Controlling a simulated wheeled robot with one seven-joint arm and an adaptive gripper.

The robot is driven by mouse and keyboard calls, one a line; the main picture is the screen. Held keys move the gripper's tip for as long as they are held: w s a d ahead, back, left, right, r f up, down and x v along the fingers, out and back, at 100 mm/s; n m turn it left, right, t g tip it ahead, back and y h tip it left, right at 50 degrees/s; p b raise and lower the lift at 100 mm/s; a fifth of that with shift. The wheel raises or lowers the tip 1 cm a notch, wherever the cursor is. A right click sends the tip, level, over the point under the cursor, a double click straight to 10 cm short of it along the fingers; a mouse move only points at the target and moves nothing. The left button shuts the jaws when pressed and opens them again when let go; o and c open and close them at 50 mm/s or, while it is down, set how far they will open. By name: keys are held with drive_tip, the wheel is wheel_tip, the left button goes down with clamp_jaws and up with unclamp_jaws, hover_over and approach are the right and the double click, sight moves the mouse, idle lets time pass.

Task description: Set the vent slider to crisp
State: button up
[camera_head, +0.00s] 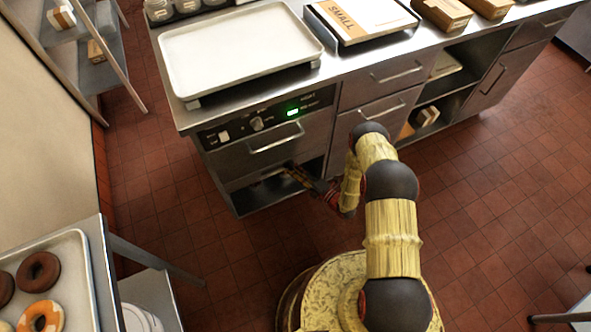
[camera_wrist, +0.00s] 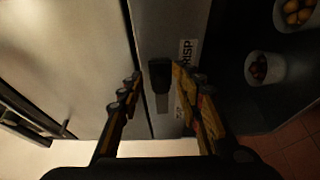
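The vent slider has a dark knob (camera_wrist: 159,76) on a grey metal strip (camera_wrist: 152,30) in the wrist view. A white label reading "CRISP" (camera_wrist: 187,52) is beside the strip, to the upper right of the knob. Another label lower down is mostly hidden by a finger. My gripper (camera_wrist: 156,82) is open, one finger on each side of the knob, with a visible gap at the left finger. Whether the right finger touches the knob I cannot tell. In the head view my gripper (camera_head: 287,171) is at the cabinet front below a drawer; the knob cannot be made out there.
A drawer handle (camera_head: 276,138) and a control panel with a green display (camera_head: 292,112) are above my gripper. An open shelf (camera_head: 262,197) lies below it. White cups (camera_wrist: 264,69) with round items stand at right in the wrist view.

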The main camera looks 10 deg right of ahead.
drive_tip(key=shift+s, duration=0.1)
drive_tip(key=v, duration=1.2)
drive_tip(key=shift+d, duration=0.1)
